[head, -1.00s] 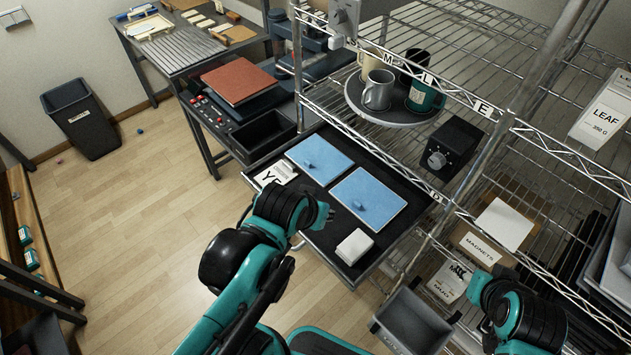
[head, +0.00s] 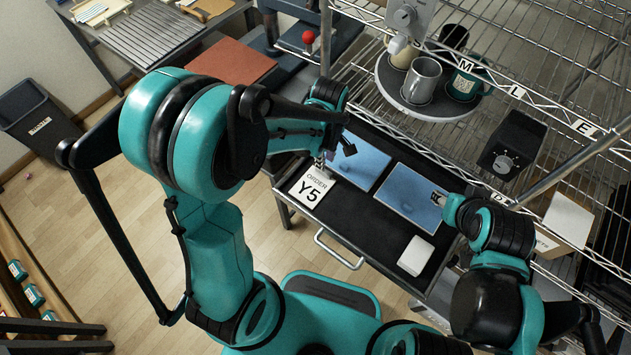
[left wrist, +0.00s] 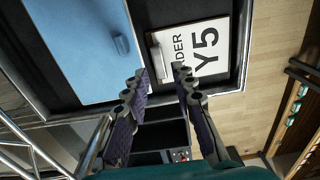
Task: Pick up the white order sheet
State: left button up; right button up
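The white order sheet (head: 308,190), printed "ORDER Y5", lies in the left end of the black pull-out tray (head: 345,215). In the left wrist view the sheet (left wrist: 215,55) lies flat beside a blue panel, with a pale clip-like bar (left wrist: 156,56) along its left side. My left gripper (head: 334,155) is above the sheet's upper end. In the left wrist view its fingers (left wrist: 162,72) are open, with nothing held between them; whether they touch the sheet cannot be told. My right gripper (head: 438,198) is over the right blue panel; its finger opening is unclear.
Two blue panels (head: 408,205) with small handles and a white block (head: 415,256) lie in the tray. A round shelf of mugs (head: 422,80) and a black box with a dial (head: 510,150) stand behind. Wire rack posts rise close on the right.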

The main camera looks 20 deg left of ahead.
aim_at(313, 185)
pick_arm(q)
jog(key=shift+f, duration=0.55)
jog(key=f, duration=0.1)
jog(key=f+b, duration=0.1)
jog(key=f, duration=0.1)
jog(key=f+b, duration=0.1)
jog(key=f, duration=0.1)
jog(key=shift+w+a, duration=0.2)
jog(key=shift+w, duration=0.05)
jog(key=shift+r, duration=0.1)
grip_shut()
